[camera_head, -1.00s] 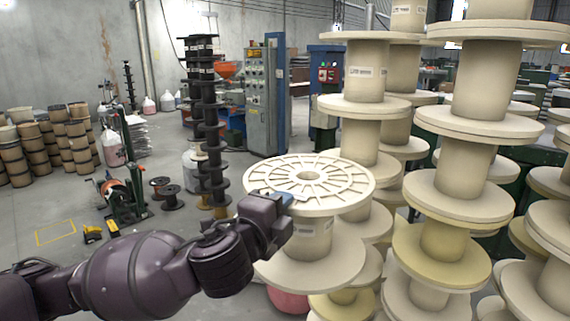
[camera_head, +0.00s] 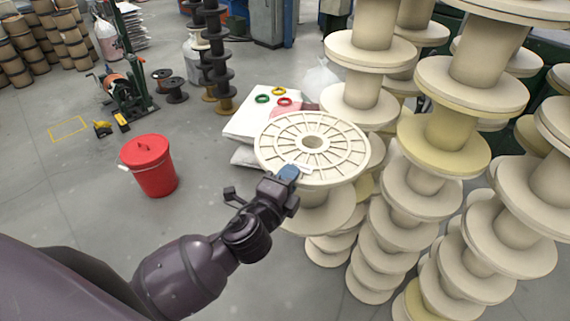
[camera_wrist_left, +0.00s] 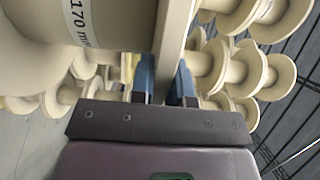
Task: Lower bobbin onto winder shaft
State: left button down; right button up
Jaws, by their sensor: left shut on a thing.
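A cream bobbin (camera_head: 335,148) with a ribbed top flange and a centre hole is upright in the middle of the head view. My left gripper (camera_head: 290,175) is shut on the near edge of its top flange. In the left wrist view, the flange (camera_wrist_left: 172,45) stands between the blue fingertips, and the labelled barrel (camera_wrist_left: 60,30) is at upper left. Other cream flanges show below the bobbin; I cannot tell whether it touches them. A green machine with an orange part (camera_head: 128,92), possibly the winder, stands on the floor at left. Its shaft is not clear. My right gripper is not in view.
Tall stacks of cream spools (camera_head: 440,140) crowd the right side. A red lidded bucket (camera_head: 150,168) stands at left. White sacks (camera_head: 243,122) with coloured rings lie behind the bobbin. Black spools (camera_head: 212,60) are stacked farther back. Floor at left is mostly open.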

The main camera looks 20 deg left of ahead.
pick_arm(q)
jog(key=shift+r, duration=0.25)
